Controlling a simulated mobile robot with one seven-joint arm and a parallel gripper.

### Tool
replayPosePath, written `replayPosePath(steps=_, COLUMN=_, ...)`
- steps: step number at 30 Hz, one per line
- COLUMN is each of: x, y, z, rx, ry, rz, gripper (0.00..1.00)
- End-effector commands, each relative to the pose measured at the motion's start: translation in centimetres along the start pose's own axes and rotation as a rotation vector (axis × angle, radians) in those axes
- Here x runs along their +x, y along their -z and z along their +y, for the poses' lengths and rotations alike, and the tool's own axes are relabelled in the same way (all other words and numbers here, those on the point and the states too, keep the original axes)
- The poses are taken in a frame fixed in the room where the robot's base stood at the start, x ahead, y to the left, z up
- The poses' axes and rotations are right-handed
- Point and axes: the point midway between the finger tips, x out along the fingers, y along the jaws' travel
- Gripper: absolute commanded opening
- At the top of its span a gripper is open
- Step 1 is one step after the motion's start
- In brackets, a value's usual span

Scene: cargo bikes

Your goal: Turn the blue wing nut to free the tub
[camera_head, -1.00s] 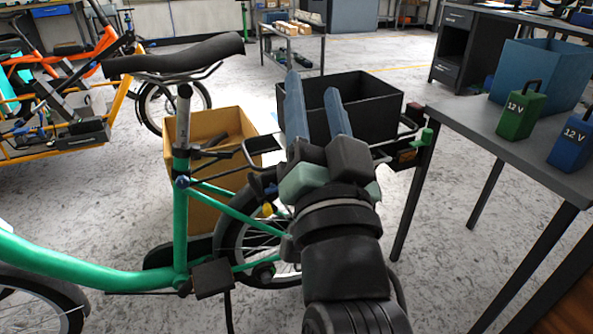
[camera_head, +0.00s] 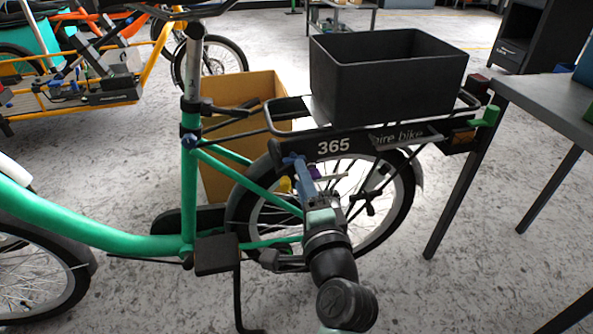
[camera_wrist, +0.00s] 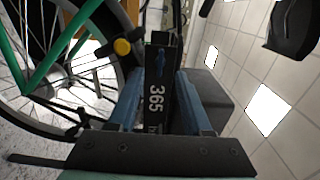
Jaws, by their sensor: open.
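The black tub (camera_head: 390,82) sits on the rear rack (camera_head: 280,128) of the green bike, above the dark side plate marked 365 (camera_head: 352,145). In the wrist view a small upright blue piece, seemingly the blue wing nut (camera_wrist: 162,63), shows on the dark plate just ahead of my fingertips. My gripper (camera_wrist: 160,100) is open, with its blue fingers on either side of the plate in that view and the nut between their lines. In the head view my gripper (camera_head: 302,178) is at the front end of the plate. Its fingertips hide the nut's outline there, and contact cannot be told.
A yellow knob (camera_wrist: 122,47) is left of the nut in the wrist view. A blue knob (camera_head: 189,141) is on the seat tube. The rear wheel (camera_head: 385,200) is close behind my gripper. A cardboard box (camera_head: 225,185) stands behind the bike; a grey table (camera_head: 550,100) is at right.

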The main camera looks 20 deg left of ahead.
Motion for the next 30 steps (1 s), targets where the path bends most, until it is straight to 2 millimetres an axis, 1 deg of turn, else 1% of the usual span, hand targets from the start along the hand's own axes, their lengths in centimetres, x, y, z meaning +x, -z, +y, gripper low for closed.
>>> replayPosePath(steps=1, x=1.0, y=0.0, z=0.2, rx=-0.001, ry=0.002, rz=-0.001, gripper=0.50)
replayPosePath(steps=3, x=2.1, y=0.0, z=0.2, rx=-0.001, ry=0.003, rz=-0.001, gripper=0.50)
replayPosePath(steps=6, x=3.4, y=0.0, z=0.2, rx=-0.001, ry=0.002, rz=-0.001, gripper=0.50)
replayPosePath(steps=9, x=4.3, y=0.0, z=0.1, rx=-0.002, ry=0.001, rz=0.000, gripper=0.50)
replayPosePath(steps=14, x=5.0, y=0.0, z=0.0, rx=-0.001, ry=0.001, rz=0.000, gripper=0.50)
replayPosePath(steps=22, x=5.0, y=0.0, z=-0.1, rx=-0.001, ry=0.000, rz=0.001, gripper=0.50)
replayPosePath(steps=26, x=5.0, y=0.0, z=-0.1, rx=-0.001, ry=0.001, rz=0.001, gripper=0.26)
replayPosePath(steps=27, x=5.0, y=0.0, z=-0.1, rx=-0.001, ry=0.001, rz=0.001, gripper=0.19)
replayPosePath(steps=29, x=5.0, y=0.0, z=0.0, rx=-0.002, ry=0.000, rz=0.001, gripper=0.08)
replayPosePath(steps=30, x=5.0, y=0.0, z=0.0, rx=-0.002, ry=0.001, rz=0.001, gripper=0.01)
